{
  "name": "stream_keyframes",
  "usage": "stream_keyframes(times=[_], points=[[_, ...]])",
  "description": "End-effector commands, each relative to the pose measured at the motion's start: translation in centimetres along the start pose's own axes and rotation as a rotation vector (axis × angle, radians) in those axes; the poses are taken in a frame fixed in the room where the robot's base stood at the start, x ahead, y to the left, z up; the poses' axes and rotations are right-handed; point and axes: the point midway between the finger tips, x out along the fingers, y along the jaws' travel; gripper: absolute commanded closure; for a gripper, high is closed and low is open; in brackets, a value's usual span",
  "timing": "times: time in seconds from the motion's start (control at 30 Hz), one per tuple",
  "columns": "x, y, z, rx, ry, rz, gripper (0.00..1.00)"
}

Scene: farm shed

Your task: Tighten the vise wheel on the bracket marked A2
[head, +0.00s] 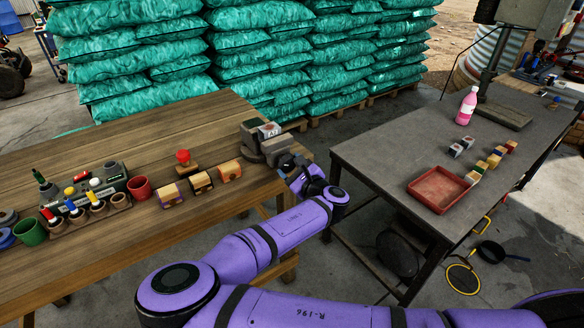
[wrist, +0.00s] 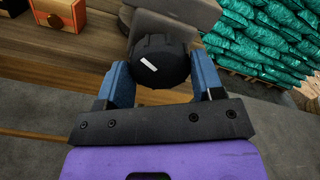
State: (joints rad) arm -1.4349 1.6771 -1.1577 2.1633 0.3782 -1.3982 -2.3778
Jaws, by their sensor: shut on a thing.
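The grey vise (head: 262,140) stands at the right end of the wooden table in the head view. A label reading A2 (head: 269,130) shows on it. In the wrist view the black vise wheel (wrist: 158,62) with a white mark sits in front of the grey vise body (wrist: 165,12). My gripper (wrist: 160,84) is shut on the wheel, with one blue finger on each side of it.
The wooden table (head: 150,235) holds small wooden boxes (head: 201,182), a red-knobbed thing (head: 183,157), mugs (head: 139,187) and bottles left of the vise. A dark table (head: 375,160) with a red tray (head: 438,188) stands right, across a gap. Green sacks (head: 240,50) are stacked behind.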

Motion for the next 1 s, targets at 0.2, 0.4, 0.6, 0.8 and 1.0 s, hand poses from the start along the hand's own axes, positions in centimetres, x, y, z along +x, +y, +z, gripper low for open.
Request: stream_keyframes(times=[0.2,0.4,0.6,0.8,1.0], points=[[0.00,-0.10,0.01,0.054,0.000,-0.003,0.69],[0.01,-0.16,0.06,0.359,-0.001,-0.005,0.69],[-0.02,-0.23,0.03,0.691,-0.001,-0.006,0.69],[-0.05,-0.24,0.00,1.021,-0.002,-0.006,0.70],[-0.07,-0.23,0.00,1.357,-0.003,-0.006,0.70]])
